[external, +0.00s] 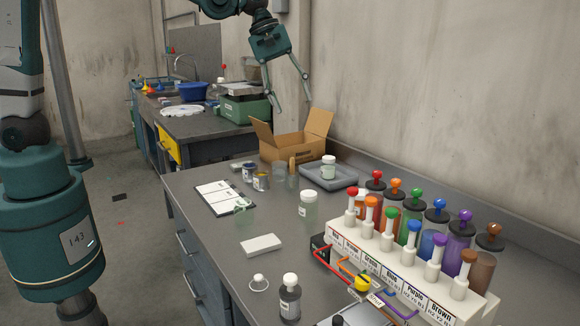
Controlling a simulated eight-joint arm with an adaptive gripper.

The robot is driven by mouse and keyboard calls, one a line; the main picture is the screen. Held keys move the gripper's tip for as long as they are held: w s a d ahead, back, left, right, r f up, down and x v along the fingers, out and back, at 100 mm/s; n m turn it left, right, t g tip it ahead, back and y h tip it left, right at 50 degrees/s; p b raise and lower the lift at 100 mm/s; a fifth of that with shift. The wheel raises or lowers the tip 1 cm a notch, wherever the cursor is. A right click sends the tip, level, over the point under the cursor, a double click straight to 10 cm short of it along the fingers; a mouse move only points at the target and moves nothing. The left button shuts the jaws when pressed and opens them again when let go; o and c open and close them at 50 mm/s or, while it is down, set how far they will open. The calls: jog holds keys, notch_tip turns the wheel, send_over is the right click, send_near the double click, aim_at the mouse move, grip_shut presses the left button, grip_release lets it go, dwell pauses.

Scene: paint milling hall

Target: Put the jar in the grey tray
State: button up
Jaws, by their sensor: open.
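A clear jar with a white lid and a pale label (328,168) stands upright in the grey tray (345,184), at the back of the bench by the wall. A similar white-lidded jar (308,209) stands upright on the bare bench top, in front of the tray. My gripper (292,104) is high above the back of the bench, over the cardboard box. Its two fingers are spread wide with nothing between them. It is well apart from both jars and the tray.
An open cardboard box (292,147) is left of the tray. A rack of colored bottles (400,265) fills the right front. A dark white-capped bottle (290,300), a white block (261,245), a clipboard (224,198) and small cans (261,182) stand or lie around the bench.

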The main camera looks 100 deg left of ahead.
jog(key=s+d+r+m, duration=0.45)
jog(key=s+d, duration=0.25)
jog(key=d, duration=0.4)
jog(key=s+d+f+m+t, duration=0.1)
jog(key=s+d+f+m, duration=0.1)
jog(key=s+d+m, duration=0.6)
jog(key=s+d+f+m+t, duration=0.1)
jog(key=s+d+m, duration=0.7)
jog(key=s, duration=0.8)
jog(key=d+f, duration=0.1)
jog(key=d, duration=0.2)
jog(key=shift+d+t+y, duration=0.3)
